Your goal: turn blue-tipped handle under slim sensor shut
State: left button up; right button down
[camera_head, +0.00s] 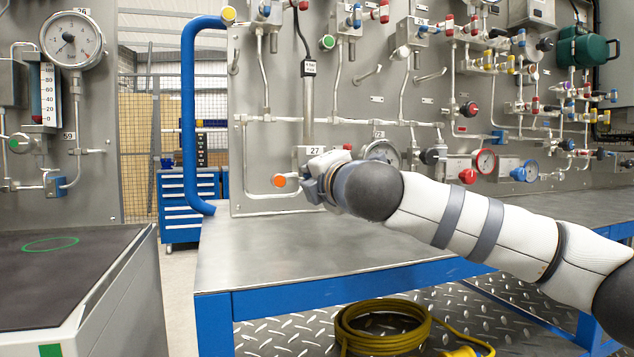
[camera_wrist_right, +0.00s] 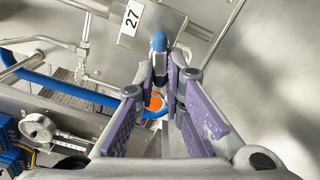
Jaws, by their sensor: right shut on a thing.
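The slim sensor (camera_head: 308,108) is a thin grey vertical tube with a black top and cable, in the head view above the block marked 27 (camera_head: 314,151). That block also shows at the top of the right wrist view (camera_wrist_right: 150,22). The blue-tipped handle (camera_wrist_right: 159,42) is in the right wrist view just below the block, its blue end sticking out past the fingertips. My right gripper (camera_wrist_right: 165,78) is shut on this handle, one finger on each side. In the head view my right gripper (camera_head: 316,186) is under the block and hides the handle. My left gripper is in neither view.
An orange knob (camera_head: 279,181) sits close beside my right gripper. A thick blue pipe (camera_head: 188,110) stands to the left. Gauges, including a red one (camera_head: 484,161), and valves crowd the panel to the right. The metal bench top (camera_head: 280,245) below is clear.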

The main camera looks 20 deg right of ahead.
dwell(0.3)
jog(key=shift+w+f+m+b, duration=0.1)
jog(key=shift+f+m+b, duration=0.1)
jog(key=shift+m+b, duration=0.45)
jog(key=shift+r+m+b, duration=0.4)
jog(key=shift+m+b, duration=0.6)
jog(key=shift+m, duration=0.15)
